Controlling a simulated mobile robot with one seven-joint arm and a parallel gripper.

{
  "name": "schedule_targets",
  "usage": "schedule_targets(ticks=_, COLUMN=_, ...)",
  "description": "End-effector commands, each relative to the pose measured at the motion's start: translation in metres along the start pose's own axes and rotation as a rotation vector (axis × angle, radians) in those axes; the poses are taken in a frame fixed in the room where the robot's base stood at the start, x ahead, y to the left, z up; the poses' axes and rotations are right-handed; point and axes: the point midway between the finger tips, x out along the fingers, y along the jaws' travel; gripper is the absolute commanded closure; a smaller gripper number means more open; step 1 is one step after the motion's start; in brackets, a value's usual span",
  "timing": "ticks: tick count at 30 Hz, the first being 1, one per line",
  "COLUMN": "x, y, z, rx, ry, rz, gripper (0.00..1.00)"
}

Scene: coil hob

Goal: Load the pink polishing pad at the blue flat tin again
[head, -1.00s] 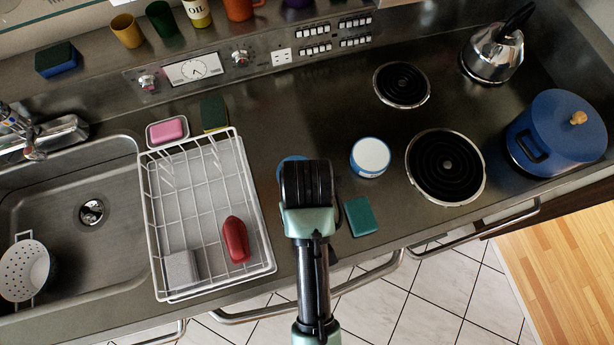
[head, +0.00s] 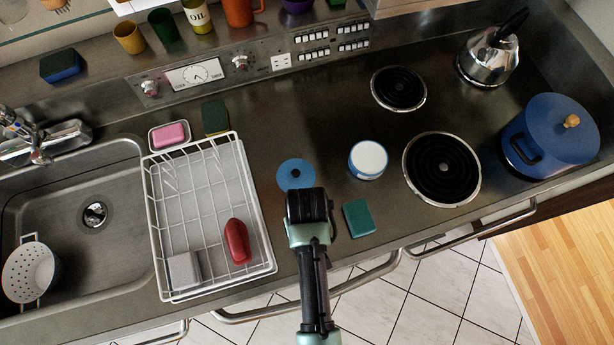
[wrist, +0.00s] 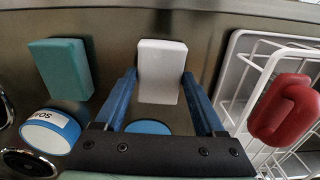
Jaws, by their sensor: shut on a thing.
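My gripper (head: 309,190) is over the counter's front part, its fingers (wrist: 162,100) shut on a pale whitish-grey block (wrist: 162,70) in the wrist view. I cannot tell if this block is the polishing pad; it does not look pink. The gripper hides it in the head view. The blue flat tin (head: 295,174), a round disc with a dark centre, lies on the counter just beyond the gripper. It shows partly in the wrist view (wrist: 148,127), between the fingers' bases. A pink block (head: 170,134) lies in a small dish left of the tin, behind the rack.
A white wire rack (head: 271,253) with a red object (head: 237,241) and a grey block (head: 184,270) stands left. A teal block (head: 359,218) and a white-topped blue round container (head: 368,160) are right, before the coil burners (head: 441,168). A blue pot (head: 551,135) stands far right.

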Motion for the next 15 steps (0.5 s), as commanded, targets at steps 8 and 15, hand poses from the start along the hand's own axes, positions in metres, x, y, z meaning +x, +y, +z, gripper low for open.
schedule_targets(ticks=8, x=0.0001, y=-0.0001, z=-0.0001, rx=0.0, ry=0.0, rz=0.0, gripper=0.0)
schedule_targets(ticks=15, x=0.0031, y=-0.0001, z=-0.0001, rx=-0.001, ry=0.0, rz=0.0, gripper=0.0)
